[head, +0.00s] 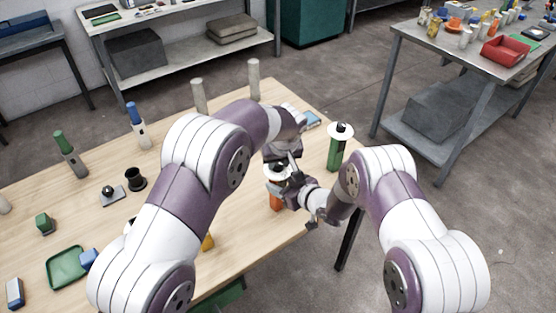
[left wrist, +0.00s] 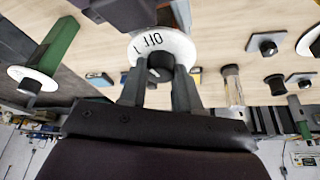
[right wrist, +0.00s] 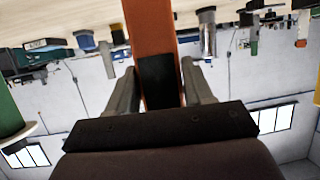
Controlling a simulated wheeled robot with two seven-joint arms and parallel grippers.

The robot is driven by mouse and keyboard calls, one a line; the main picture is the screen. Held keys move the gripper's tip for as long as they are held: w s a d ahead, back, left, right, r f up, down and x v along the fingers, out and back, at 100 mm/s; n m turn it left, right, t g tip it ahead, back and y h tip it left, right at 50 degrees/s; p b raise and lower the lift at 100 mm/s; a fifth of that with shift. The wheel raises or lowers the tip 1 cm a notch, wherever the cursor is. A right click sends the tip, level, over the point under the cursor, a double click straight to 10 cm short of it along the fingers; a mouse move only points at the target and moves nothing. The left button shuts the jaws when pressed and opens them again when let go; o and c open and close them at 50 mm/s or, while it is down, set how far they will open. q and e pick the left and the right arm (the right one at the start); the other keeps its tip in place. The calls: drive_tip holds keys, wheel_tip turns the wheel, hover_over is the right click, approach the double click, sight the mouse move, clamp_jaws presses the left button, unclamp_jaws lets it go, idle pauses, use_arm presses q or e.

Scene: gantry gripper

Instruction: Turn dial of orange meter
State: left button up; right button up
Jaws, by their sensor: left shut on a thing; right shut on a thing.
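The orange meter (head: 276,202) stands upright near the table's right edge, partly hidden by my arms. Its white dial plate (head: 272,171) is on top. My right gripper (right wrist: 162,78) is shut on the meter's body from the side. In the right wrist view, the orange post (right wrist: 149,28) with a black section lies between its fingers.
A green meter (head: 334,152) with a white top stands close by at the table's right edge. Two grey cylinders (head: 254,80) stand at the back edge. A green tray (head: 67,267) and several small objects lie on the left part of the table.

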use_arm(q)
drive_tip(key=n+y, duration=0.1)
drive_tip(key=n, duration=0.4)
drive_tip(key=shift+d+g+y, duration=0.15)
drive_tip(key=shift+g+y, duration=0.25)
drive_tip(key=shift+n, duration=0.3)
drive_tip(key=o, duration=1.1)
drive_tip(key=shift+c, duration=0.2)
use_arm(e)
drive_tip(key=o, duration=1.4)
